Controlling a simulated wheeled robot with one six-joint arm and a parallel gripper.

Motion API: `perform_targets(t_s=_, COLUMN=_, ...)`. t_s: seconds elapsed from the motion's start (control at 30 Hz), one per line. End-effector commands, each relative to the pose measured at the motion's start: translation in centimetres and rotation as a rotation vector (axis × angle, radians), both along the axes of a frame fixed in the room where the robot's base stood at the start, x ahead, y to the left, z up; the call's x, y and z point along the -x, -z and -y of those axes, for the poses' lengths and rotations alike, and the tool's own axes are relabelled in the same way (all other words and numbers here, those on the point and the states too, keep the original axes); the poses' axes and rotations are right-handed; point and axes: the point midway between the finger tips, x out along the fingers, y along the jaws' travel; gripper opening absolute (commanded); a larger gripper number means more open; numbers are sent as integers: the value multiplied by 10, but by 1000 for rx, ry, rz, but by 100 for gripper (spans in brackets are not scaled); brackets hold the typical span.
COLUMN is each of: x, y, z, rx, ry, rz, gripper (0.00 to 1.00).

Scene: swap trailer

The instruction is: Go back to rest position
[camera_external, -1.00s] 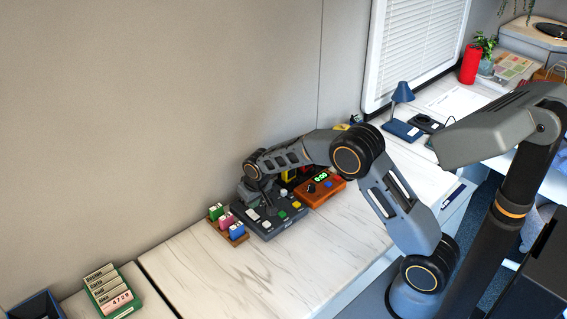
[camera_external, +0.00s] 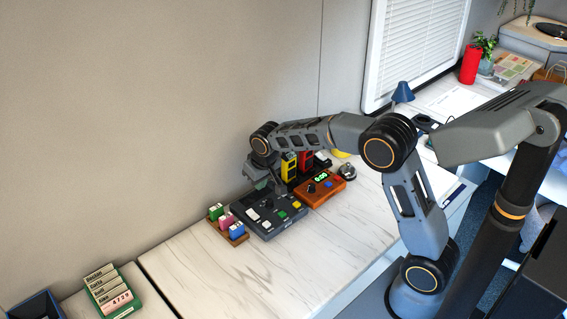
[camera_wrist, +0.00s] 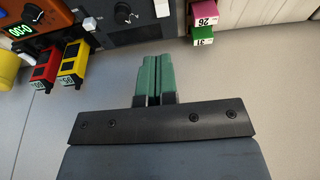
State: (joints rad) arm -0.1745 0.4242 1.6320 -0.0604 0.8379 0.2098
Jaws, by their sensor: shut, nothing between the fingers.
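My gripper (camera_external: 273,187) is above the back edge of the dark control panel (camera_external: 267,226) on the white counter. In the wrist view its green fingers (camera_wrist: 155,78) are closed together with nothing between them. The panel, with a dark knob and a light switch, shows at the top of the wrist view (camera_wrist: 140,25), beyond the fingertips. I cannot tell the exact gap between fingers and panel.
An orange timer box (camera_external: 318,190) with a green display stands right of the panel. Yellow (camera_external: 289,167) and red (camera_external: 305,160) blocks are behind it. A wooden rack (camera_external: 239,240) of coloured blocks is at left. The front counter (camera_external: 300,255) is clear.

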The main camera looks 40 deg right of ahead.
Motion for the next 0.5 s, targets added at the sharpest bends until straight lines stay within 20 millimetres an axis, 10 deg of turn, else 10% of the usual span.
perform_targets(t_s=0.5, x=16, y=18, z=2, rx=15, ry=-43, rz=-59, gripper=0)
